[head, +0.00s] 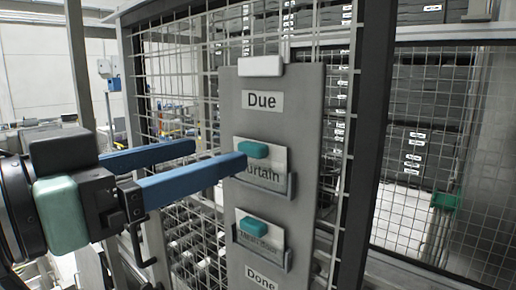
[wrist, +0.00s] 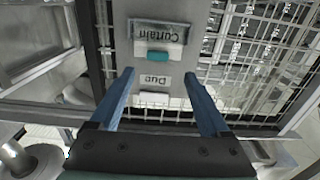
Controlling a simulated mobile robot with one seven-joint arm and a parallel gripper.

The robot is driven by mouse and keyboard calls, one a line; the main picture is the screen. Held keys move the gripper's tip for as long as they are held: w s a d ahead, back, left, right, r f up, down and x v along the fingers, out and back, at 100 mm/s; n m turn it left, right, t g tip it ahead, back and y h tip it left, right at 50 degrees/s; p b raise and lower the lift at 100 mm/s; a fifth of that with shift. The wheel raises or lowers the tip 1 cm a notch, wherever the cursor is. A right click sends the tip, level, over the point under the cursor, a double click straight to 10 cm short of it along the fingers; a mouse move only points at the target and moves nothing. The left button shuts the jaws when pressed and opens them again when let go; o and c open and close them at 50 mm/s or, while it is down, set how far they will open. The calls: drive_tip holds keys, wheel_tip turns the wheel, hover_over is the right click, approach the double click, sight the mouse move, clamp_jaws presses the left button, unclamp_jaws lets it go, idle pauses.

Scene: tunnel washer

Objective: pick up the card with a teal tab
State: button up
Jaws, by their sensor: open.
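Two cards with teal tabs sit in holders on a grey upright board. The upper card (head: 270,170) reads "Curtain", partly covered by my blue finger, with its teal tab (head: 252,149) sticking out. It also shows upside down in the wrist view (wrist: 175,50), its tab (wrist: 157,57) ahead of my fingers. The lower card (head: 262,240) has a teal tab (head: 252,227) and text too small to read. My gripper (head: 220,153) is open and empty, one finger appearing across the upper card's left side. In the wrist view, my fingers (wrist: 159,73) stand either side of the "Due" label, apart from the tab.
The grey board (head: 300,110) carries a "Due" label (head: 262,100) above the cards and a "Done" label (head: 262,279) below. A white block (head: 260,66) is at its top. Wire mesh fencing (head: 430,170) with dark posts surrounds it.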

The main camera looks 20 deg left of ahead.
sight(247, 148)
drive_tip(key=x, duration=0.2)
drive_tip(key=p+x, duration=0.1)
drive_tip(key=x, duration=0.2)
drive_tip(key=shift+w+d+f, duration=0.2)
drive_tip(key=shift+d, duration=0.15)
drive_tip(key=shift+s, duration=0.1)
drive_tip(key=shift+c, duration=1.1)
clamp_jaws()
